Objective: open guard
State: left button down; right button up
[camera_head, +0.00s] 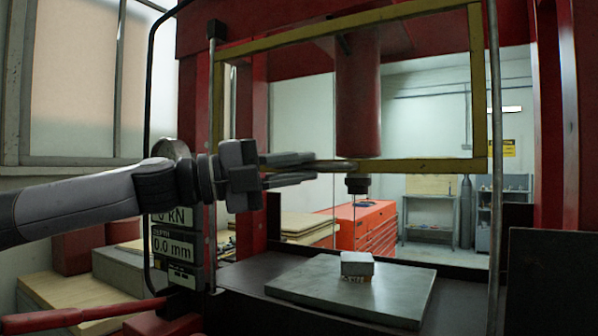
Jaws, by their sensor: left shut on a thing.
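The guard is a yellow rectangular frame (481,92) in front of the red press, and I can see through it. Its bottom bar (430,166) hangs well above the press table, level with the lower end of the ram. My left gripper (318,168) comes in from the left and is shut on the guard at the left part of its bottom bar. The fingers hide the exact spot of contact. My right gripper is not in view.
A grey plate (375,300) lies on the press table with a small metal block (357,264) on it, below the red ram (358,95). A readout panel (172,245) and red lever (80,314) are at left. Vertical rods flank the guard.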

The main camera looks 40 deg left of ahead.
pick_arm(q)
jog(key=c, duration=1.2)
grip_release()
jog(key=shift+o, duration=0.2)
jog(key=shift+s+a+f+b, duration=0.1)
jog(key=shift+s+a+b, duration=0.25)
jog(key=shift+s+b, duration=0.15)
jog(key=shift+b+v, duration=1.15)
jog(key=shift+v, duration=1.8)
